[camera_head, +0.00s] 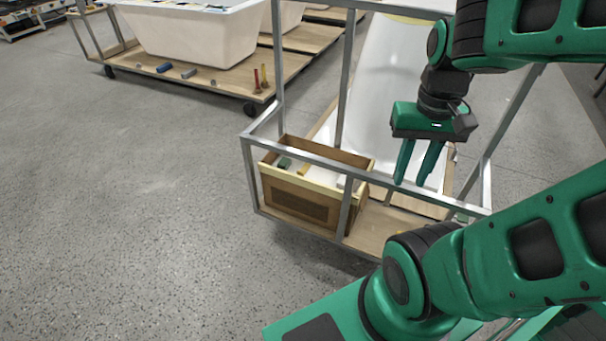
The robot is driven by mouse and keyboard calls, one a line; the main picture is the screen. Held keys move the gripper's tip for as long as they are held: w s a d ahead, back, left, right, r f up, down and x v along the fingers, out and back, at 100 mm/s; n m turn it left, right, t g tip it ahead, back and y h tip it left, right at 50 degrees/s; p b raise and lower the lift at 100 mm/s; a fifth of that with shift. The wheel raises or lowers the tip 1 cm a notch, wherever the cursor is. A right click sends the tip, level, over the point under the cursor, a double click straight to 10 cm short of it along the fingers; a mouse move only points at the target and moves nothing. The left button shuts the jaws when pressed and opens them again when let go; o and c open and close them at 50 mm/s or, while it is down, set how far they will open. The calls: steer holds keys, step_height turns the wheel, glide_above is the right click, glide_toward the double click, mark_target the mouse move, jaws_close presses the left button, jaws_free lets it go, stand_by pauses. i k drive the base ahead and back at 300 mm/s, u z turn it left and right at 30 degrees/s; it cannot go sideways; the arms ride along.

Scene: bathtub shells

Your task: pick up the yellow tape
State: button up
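No clear roll of yellow tape can be made out. A small yellow item (303,169) lies in the open wooden crate (270,192); it is too small to tell whether it is the tape. The crate stands on the wooden deck of a metal-framed cart, left of my gripper. My gripper (411,183) points down with its two green fingers apart and nothing between them. It hangs over the cart, to the right of the crate and apart from it. Part of the crate's inside is hidden by its walls and the cart's rail.
The cart's grey metal frame (248,165) has rails and posts around the crate. A white tub shell (385,85) leans behind my gripper. Another cart (215,80) with a white tub (200,35) and small tools stands at the back left. The grey floor at left is clear.

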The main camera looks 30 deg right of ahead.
mark_target(303, 170)
steer(key=z, duration=0.05)
steer(key=i, duration=1)
steer(key=u, duration=0.05)
